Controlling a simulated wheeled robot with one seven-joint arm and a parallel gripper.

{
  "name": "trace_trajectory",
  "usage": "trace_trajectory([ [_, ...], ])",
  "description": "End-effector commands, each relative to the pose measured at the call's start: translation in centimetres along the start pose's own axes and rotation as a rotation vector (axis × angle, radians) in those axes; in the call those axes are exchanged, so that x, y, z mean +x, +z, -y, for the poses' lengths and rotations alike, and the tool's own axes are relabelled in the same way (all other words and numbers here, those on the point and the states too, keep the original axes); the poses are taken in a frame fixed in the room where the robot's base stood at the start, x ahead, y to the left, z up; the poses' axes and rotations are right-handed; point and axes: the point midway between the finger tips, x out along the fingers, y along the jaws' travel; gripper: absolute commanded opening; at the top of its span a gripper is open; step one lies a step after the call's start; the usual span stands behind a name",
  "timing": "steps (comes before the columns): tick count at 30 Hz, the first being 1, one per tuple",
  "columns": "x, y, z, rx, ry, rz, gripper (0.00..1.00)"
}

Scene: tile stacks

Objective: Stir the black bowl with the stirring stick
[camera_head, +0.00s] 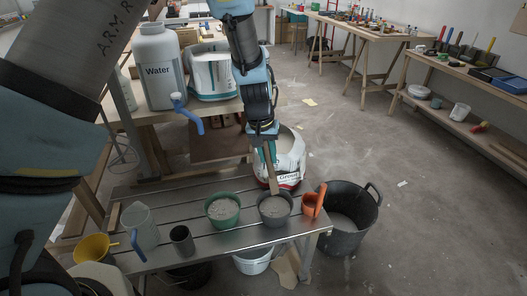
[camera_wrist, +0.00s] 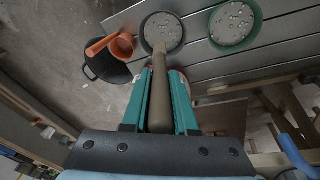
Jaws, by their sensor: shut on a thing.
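My gripper (camera_head: 266,143) points down above the metal bench and is shut on a wooden stirring stick (camera_head: 272,179). In the wrist view the stick (camera_wrist: 158,95) lies between the teal fingers (camera_wrist: 162,90). The stick's lower end reaches the black bowl (camera_head: 275,222), at the contents near its rim; I cannot tell how deep it goes. The black bowl holds a grey, lumpy mix, and it also shows in the wrist view (camera_wrist: 177,42).
A green bowl (camera_head: 222,223) of similar mix stands left of the black bowl, and an orange scoop (camera_head: 313,204) stands close on its right. A dark cup (camera_head: 182,241), a clear jug (camera_head: 139,226) and a yellow funnel (camera_head: 92,249) are further left. A black bucket (camera_head: 345,238) stands on the floor.

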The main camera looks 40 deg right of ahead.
Motion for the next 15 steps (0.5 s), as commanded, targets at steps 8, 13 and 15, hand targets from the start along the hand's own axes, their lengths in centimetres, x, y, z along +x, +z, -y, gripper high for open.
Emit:
trace_trajectory([
  [8,1.6,0.8,0.5,-0.001,0.0,0.001,0.0],
  [13,3.0,1.6,1.1,-0.001,0.0,0.0,0.0],
  [15,3.5,1.9,1.3,-0.001,0.0,0.0,0.0],
])
